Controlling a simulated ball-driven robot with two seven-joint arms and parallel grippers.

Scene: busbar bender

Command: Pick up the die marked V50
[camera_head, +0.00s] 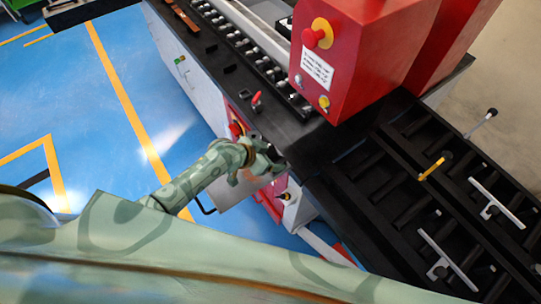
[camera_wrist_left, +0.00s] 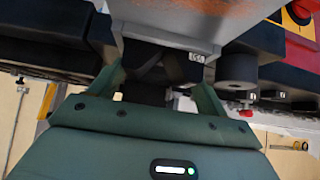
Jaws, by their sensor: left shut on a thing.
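My left gripper (camera_head: 268,158) is at the front side of the dark bench, just below the edge of its top. In the left wrist view its two green fingers (camera_wrist_left: 160,88) are shut on a dark block (camera_wrist_left: 150,70). I take this block for the die, but no V50 mark can be read on it. A small white label (camera_wrist_left: 197,59) shows beside the right finger, too small to read. In the head view the gripper and the bench edge hide most of the held block. My right gripper is not in view.
The bench carries a red control box (camera_head: 350,50) with a red stop button (camera_head: 318,36), and a row of small metal parts (camera_head: 245,45). A black roller table (camera_head: 420,190) with clamps lies to the right. Blue floor is open at left.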

